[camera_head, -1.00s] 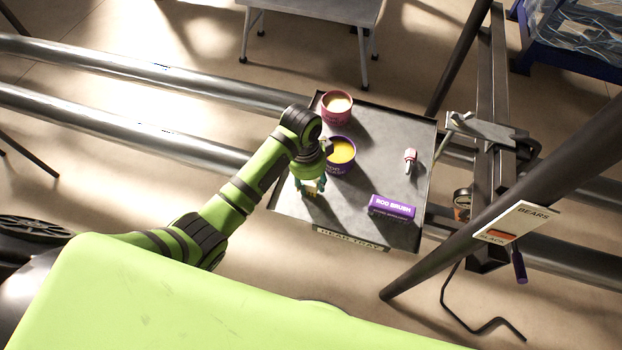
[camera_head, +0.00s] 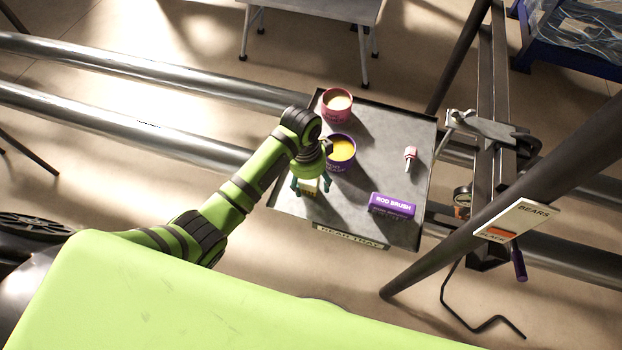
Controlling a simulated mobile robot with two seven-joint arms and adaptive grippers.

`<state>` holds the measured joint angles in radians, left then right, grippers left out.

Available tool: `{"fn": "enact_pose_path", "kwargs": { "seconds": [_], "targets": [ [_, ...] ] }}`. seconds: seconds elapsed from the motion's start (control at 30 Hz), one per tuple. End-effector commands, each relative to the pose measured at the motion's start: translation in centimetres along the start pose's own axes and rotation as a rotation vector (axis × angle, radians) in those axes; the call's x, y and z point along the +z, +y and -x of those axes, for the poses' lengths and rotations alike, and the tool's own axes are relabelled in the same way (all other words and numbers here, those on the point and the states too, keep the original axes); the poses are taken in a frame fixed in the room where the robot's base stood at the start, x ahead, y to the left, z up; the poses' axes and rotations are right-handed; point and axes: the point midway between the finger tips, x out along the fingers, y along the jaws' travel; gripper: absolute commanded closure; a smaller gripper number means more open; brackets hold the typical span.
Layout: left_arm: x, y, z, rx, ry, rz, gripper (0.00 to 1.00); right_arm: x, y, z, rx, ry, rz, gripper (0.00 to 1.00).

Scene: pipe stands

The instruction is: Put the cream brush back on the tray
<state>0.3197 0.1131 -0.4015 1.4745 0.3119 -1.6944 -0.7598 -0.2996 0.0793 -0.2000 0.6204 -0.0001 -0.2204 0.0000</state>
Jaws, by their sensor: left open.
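The grey tray (camera_head: 347,206) has a dark rim and a front label. A small cream block, which looks like the cream brush (camera_head: 310,187), is at the tray's left front part. My left gripper (camera_head: 311,188) points down over it, with its green-tipped fingers spread to either side. The gripper is open; the arm hides part of the area, and I cannot tell whether a finger still touches the brush. My right gripper is out of view.
On the tray stand a pink tub (camera_head: 337,108), a purple tub (camera_head: 342,150) with yellow contents, a purple rod brush box (camera_head: 392,205) and a small red-and-white item (camera_head: 411,156). A dark pipe stand (camera_head: 487,215) with a sign rises at the right.

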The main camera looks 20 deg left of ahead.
Motion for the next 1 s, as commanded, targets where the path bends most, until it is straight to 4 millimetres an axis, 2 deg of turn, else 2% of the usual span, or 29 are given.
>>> {"fn": "enact_pose_path", "kwargs": {
  "seconds": [0.3, 0.57, 0.87, 1.0],
  "targets": [
    [0.0, 0.0, 2.9, 0.000, -0.001, 0.001, 0.34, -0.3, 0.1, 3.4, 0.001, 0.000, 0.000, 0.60],
    [0.0, -0.1, 4.7, -0.002, 0.001, 0.000, 0.34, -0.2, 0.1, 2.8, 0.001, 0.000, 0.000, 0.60],
    [0.0, 0.0, 4.9, 0.000, 0.000, 0.000, 0.34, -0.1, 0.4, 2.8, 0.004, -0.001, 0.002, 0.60],
    [-0.1, -0.1, 5.8, -0.003, 0.002, 0.000, 0.34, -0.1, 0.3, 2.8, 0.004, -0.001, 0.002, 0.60]
  ]
}}
